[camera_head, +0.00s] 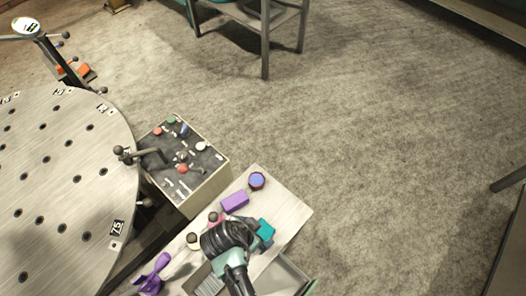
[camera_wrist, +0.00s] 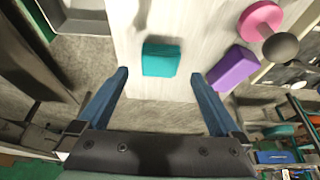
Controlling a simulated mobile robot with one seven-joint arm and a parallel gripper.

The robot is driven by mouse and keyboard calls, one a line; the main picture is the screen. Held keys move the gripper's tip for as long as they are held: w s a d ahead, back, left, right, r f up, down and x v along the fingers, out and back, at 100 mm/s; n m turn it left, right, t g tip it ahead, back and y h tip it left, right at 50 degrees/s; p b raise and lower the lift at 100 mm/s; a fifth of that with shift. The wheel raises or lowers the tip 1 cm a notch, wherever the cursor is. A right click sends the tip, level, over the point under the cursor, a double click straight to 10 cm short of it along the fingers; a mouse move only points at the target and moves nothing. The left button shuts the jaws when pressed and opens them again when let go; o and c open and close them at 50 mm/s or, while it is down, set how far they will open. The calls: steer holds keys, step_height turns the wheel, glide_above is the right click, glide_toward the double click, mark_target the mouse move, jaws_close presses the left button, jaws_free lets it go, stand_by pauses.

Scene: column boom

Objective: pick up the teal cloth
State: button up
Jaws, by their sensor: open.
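The teal cloth (camera_wrist: 161,60) lies on a pale wooden surface as a small folded, block-like pad. In the wrist view it is just beyond the fingertips, roughly midway between them, with nothing touching it. In the head view the teal cloth (camera_head: 266,229) shows just right of my arm's dark wrist, partly hidden by it. My gripper (camera_wrist: 160,84) is open and empty, with its two blue fingers spread wider than the cloth.
A purple block (camera_wrist: 233,69) and a pink piece with a dark knob (camera_wrist: 261,20) lie right of the cloth. A grey tray (camera_wrist: 52,22) is at the left. In the head view, a control box (camera_head: 205,190) and a large perforated disc (camera_head: 60,150) stand left of the bench.

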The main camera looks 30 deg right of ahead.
mark_target(263, 228)
steer(key=shift+d+x, duration=0.25)
steer(key=shift+x, duration=1.85)
steer(key=shift+r, duration=0.1)
steer(key=c, duration=1.2)
steer(key=shift+c, duration=0.2)
steer(key=shift+w, duration=0.1)
step_height(263, 228, up, 10)
